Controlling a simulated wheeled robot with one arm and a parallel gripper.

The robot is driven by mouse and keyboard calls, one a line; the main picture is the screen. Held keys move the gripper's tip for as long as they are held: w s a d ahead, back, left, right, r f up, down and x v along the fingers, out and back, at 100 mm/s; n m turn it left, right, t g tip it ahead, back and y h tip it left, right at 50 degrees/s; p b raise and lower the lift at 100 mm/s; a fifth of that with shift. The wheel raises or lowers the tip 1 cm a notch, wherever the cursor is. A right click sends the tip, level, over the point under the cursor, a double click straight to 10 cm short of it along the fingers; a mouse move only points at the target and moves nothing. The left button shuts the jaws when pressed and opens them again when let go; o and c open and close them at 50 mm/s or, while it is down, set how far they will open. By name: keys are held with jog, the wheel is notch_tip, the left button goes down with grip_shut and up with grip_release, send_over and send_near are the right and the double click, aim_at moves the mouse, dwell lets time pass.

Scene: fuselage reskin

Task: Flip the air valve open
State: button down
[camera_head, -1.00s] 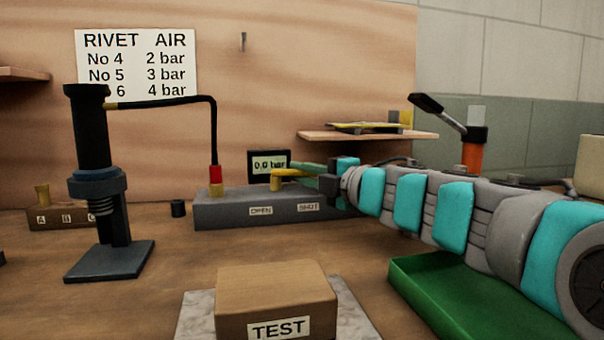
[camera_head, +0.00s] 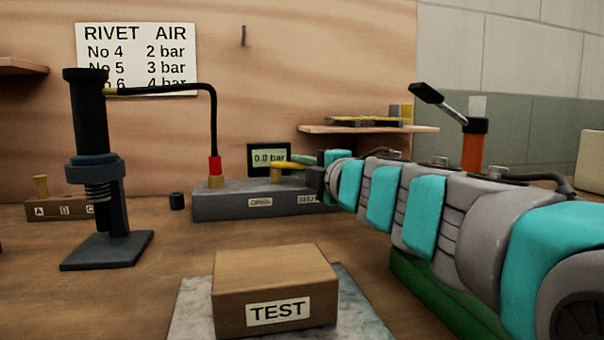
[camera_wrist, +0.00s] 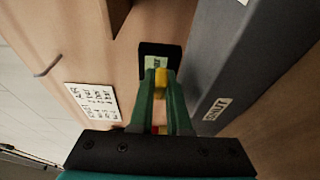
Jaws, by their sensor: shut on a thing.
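The air valve's yellow lever (camera_head: 290,165) sits on top of the grey valve block (camera_head: 235,203), near its right half. The block has an OPEN label (camera_head: 260,202) on the left and a SHUT label (camera_head: 306,199) on the right. The lever points right, toward the SHUT side. My gripper (camera_head: 306,168) reaches in from the right and is shut on the lever's end. In the wrist view the green fingers of my gripper (camera_wrist: 160,85) close around the yellow lever (camera_wrist: 160,80). A gauge (camera_head: 268,158) behind reads 0.0 bar.
A black hose with a red fitting (camera_head: 214,165) rises from the block's left end to a dark upright tool (camera_head: 90,150). A wooden TEST block (camera_head: 275,275) lies in front. A green tray (camera_head: 420,280) is under my arm. A shelf (camera_head: 365,129) hangs behind.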

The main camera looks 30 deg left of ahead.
jog(key=shift+s+m+t+h, duration=0.4)
jog(key=shift+m+t+h, duration=0.45)
jog(key=shift+t, duration=0.25)
jog(key=c, duration=1.2)
grip_release()
jog(key=shift+o, duration=0.2)
jog(key=shift+d, duration=0.15)
jog(key=shift+v, duration=3.85)
